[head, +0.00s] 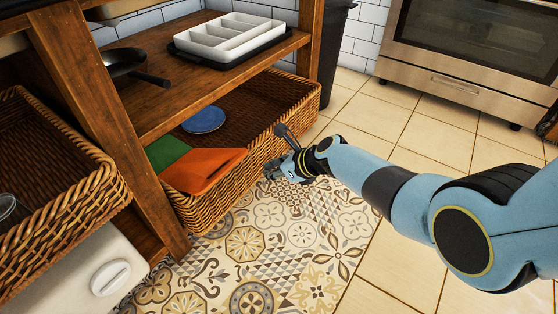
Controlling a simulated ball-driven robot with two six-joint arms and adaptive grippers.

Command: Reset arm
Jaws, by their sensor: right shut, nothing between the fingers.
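My right arm comes in from the right, and its gripper (277,172) is at the front side of a large wicker basket (240,172), close to its outer wall. The gripper is small and dark here; it is shut with nothing held. I cannot tell whether it touches the wicker. The basket stands low under the wooden shelf and holds an orange item (208,168), a green item (168,151) and a blue round lid or plate (204,120). My left gripper is out of view.
A wooden shelf (165,100) carries a black pan (130,66) and a white divided tray (228,38). Another wicker basket (60,215) is at the left. A dark bin (332,45) and an oven (470,45) stand behind. The tiled floor in front is free.

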